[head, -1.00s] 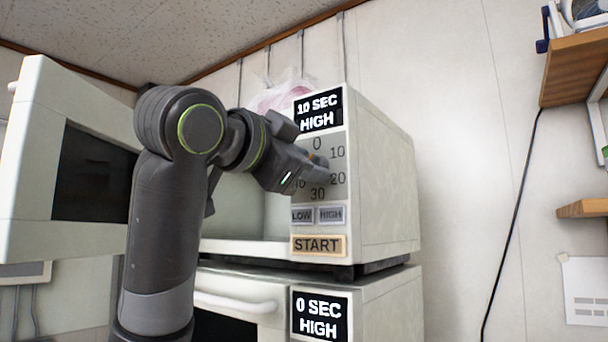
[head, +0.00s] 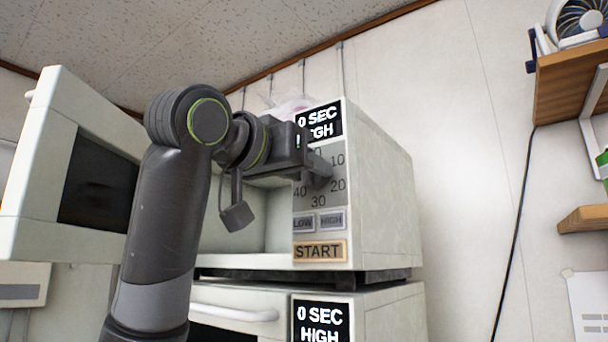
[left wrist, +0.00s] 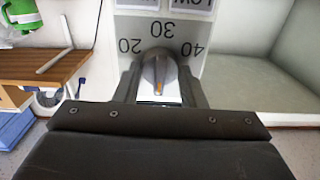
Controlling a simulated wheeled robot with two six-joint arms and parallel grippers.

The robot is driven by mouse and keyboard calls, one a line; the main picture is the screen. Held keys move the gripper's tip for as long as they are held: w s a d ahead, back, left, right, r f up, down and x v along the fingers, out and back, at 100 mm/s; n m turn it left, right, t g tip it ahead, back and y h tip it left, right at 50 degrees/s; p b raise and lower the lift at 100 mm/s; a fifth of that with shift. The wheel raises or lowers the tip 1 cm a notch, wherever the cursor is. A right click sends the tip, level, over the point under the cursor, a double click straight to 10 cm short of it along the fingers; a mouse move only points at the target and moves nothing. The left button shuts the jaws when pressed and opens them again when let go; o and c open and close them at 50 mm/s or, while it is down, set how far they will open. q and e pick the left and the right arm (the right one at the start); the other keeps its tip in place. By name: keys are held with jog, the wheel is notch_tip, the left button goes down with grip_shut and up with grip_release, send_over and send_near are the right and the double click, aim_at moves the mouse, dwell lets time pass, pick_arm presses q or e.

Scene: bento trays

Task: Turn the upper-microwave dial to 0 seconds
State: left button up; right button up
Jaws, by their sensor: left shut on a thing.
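The upper microwave (head: 385,190) has its door (head: 45,170) swung open to the left. Its display (head: 320,122) reads 0 SEC, with HIGH below partly covered by my gripper. My left gripper (head: 318,172) reaches the numbered panel and is shut on the dial, which it mostly hides in the head view. In the left wrist view the grey dial (left wrist: 157,70) sits between the two fingers of the gripper (left wrist: 160,88). Its orange pointer mark faces away from 30, toward the bottom of that view. My right gripper is not in view.
The START button (head: 319,251) and the LOW and HIGH buttons (head: 331,221) are below the dial. A lower microwave (head: 385,318) stands underneath, its display (head: 320,322) also reading 0 SEC HIGH. A wooden shelf (head: 572,85) with a fan is at the right.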

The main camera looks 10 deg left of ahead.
pick_arm(q)
jog(key=shift+f, duration=0.1)
dwell(0.3)
jog(key=o, duration=1)
jog(key=shift+b+v, duration=2.95)
jog(key=shift+v, duration=5.75)
